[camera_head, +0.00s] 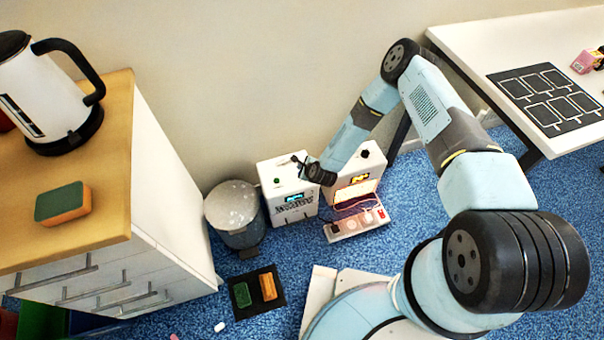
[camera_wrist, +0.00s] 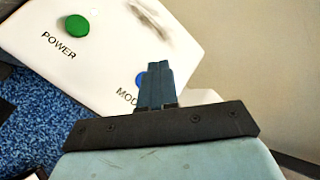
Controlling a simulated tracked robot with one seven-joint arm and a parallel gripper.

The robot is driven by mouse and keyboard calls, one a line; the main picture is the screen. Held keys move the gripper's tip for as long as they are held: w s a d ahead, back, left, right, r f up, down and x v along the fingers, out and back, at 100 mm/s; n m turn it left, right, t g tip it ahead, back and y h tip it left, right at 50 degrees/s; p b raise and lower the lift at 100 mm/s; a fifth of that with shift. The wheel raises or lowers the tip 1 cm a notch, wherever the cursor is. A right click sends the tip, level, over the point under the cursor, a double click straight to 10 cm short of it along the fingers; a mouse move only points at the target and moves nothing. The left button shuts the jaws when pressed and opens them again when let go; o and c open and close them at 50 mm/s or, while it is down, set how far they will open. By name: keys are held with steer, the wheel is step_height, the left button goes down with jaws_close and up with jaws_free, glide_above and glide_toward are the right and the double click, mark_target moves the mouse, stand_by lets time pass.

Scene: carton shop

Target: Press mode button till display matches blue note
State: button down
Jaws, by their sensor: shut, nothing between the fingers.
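A white box (camera_head: 270,194) stands on the floor against the wall, with a small lit blue display (camera_head: 294,198) on its front, too small to read. In the wrist view, its top has a green button (camera_wrist: 77,25) marked POWER and a blue mode button (camera_wrist: 139,79), partly hidden behind my fingers. My gripper (camera_wrist: 158,68) is shut and empty, its tips over or beside the mode button. I cannot tell whether they touch it. In the head view, my gripper (camera_head: 301,163) is above the box's back right part. I cannot make out a blue note.
A second white box (camera_head: 374,157) with an orange display stands to the right, behind a power strip (camera_head: 357,224). A grey bin (camera_head: 238,226) is on the left. A black mat (camera_head: 238,312) with a green and an orange block lies in front on blue carpet.

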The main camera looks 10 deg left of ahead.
steer(key=shift+f, duration=0.8)
steer(key=shift+s+f, duration=0.1)
steer(key=shift+f, duration=0.05)
stand_by(1.5)
steer(key=shift+f, duration=0.2)
steer(key=shift+f, duration=0.35)
stand_by(0.7)
steer(key=shift+r, duration=0.15)
stand_by(0.3)
steer(key=shift+r, duration=0.65)
steer(key=shift+r, duration=0.1)
steer(key=shift+r, duration=2.4)
